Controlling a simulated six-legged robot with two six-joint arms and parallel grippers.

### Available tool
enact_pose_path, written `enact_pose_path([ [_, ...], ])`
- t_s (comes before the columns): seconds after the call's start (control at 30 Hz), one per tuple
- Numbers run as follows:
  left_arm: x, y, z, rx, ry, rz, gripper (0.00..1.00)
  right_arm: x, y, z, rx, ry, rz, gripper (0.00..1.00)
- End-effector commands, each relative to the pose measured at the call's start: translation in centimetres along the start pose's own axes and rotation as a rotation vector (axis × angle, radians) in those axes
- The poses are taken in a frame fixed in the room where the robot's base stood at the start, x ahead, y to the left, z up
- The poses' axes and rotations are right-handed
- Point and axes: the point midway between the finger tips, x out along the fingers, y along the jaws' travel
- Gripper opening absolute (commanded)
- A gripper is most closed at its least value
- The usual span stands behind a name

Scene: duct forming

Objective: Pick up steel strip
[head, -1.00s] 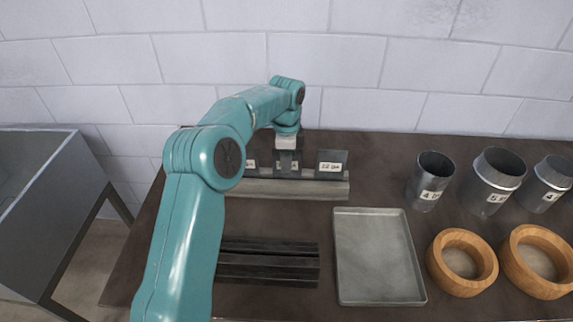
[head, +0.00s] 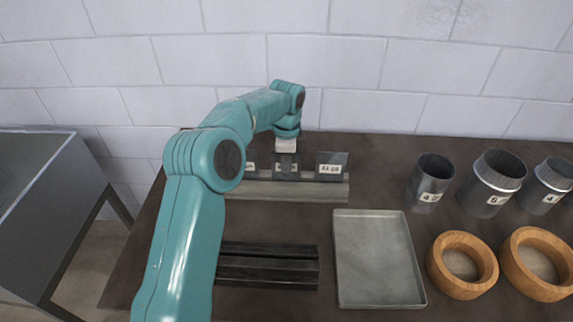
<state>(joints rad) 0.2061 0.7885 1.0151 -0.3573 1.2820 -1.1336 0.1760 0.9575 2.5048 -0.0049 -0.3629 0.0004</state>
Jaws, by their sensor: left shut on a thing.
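Several dark steel strips with white labels stand upright in a pale slotted rack (head: 290,190) near the back of the bench. The right-hand strip (head: 331,165) shows clearly, and its label is blurred. My left gripper (head: 287,156) points down over the rack and is shut on the middle steel strip (head: 286,172). That strip still appears in line with the rack; I cannot tell whether its lower edge is clear of the slot. My left arm hides part of the strips on the left. My right gripper is not in view.
An empty grey metal tray (head: 378,258) lies at front centre, beside a dark grooved block (head: 268,265). Labelled metal duct pieces (head: 431,182) and wooden rings (head: 462,264) stand to the right. A grey bin (head: 45,205) is left of the bench.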

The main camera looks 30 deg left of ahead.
Motion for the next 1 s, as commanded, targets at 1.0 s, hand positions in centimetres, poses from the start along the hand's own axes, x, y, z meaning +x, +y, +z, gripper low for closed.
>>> enact_pose_path([
  [1.0,-20.2,0.0,-0.1,-0.002,0.000,-0.001,0.00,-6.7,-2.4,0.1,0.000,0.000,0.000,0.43],
])
